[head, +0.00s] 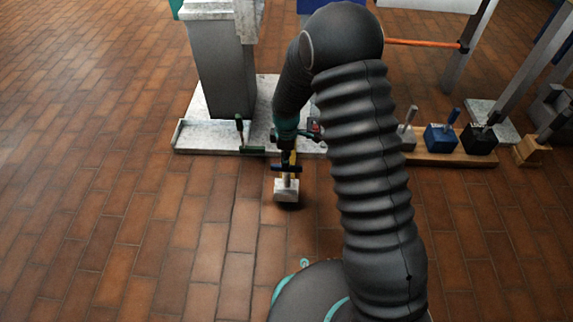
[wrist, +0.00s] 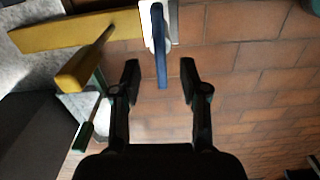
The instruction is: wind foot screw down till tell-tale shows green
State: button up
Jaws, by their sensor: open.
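The foot screw has a blue crossbar (head: 286,168) above a pale block (head: 286,190) on the tiled floor, in front of the base plate. In the wrist view the blue crossbar (wrist: 161,60) points down the picture, its near end between my fingertips and apart from both. My gripper (wrist: 160,76) is open and empty; in the head view it is small and partly hidden above the screw. A yellow beam (wrist: 60,33) runs beside the screw. A small reddish spot (head: 314,127) shows beside my wrist; I cannot tell whether it is the tell-tale.
A grey post stands on the pale base plate (head: 190,138). A green-handled clamp (head: 240,130) is at the plate's front edge. A yellow handle (wrist: 82,72) sticks up left of my fingers. A wooden rack (head: 440,159) with several handled blocks is at right. The front-left floor is clear.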

aim_at(286, 171)
jog(key=shift+f+b, duration=1.65)
jog(key=shift+f, duration=1.4)
jog(key=shift+r, duration=0.15)
grip_shut()
